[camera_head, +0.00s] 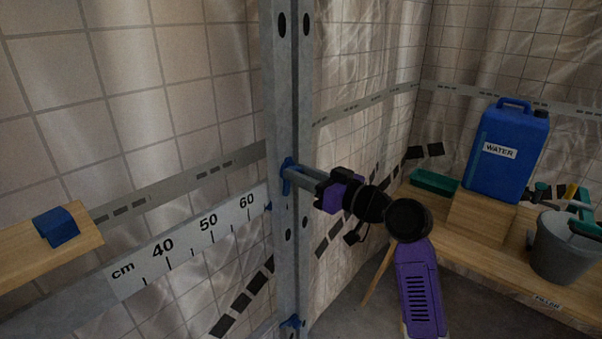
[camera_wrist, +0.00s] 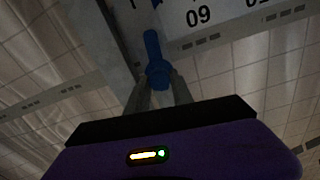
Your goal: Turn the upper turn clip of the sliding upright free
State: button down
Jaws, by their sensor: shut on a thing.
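The sliding upright (camera_head: 284,105) is a tall grey metal post with dark oval slots, in the middle of the head view. The blue upper turn clip (camera_head: 287,176) sits on it at about mid-height of the picture, looking roughly in line with the post. My gripper (camera_head: 292,177) reaches it from the right and is shut on it. In the wrist view, the fingers (camera_wrist: 158,88) close around the clip's round blue hub, and the blue lever (camera_wrist: 151,44) points up the picture. The fingers partly hide the clip.
A centimetre scale rail (camera_head: 190,240) runs to the post from the left. A wooden ledge (camera_head: 30,250) holds a blue block (camera_head: 56,227). At right, a bench carries a blue water canister (camera_head: 508,155) on a wooden block, a green tray (camera_head: 433,182) and a grey bucket (camera_head: 565,247).

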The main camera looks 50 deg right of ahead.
jog(key=m+p, duration=0.2)
jog(key=m, duration=0.5)
jog(key=m+p, duration=0.3)
jog(key=m, duration=0.5)
jog(key=m+p, duration=0.3)
jog(key=m, duration=0.4)
jog(key=shift+d+f+m, duration=0.2)
jog(key=shift+f+m, duration=0.1)
dwell(0.3)
jog(key=c, duration=1.1)
grip_release()
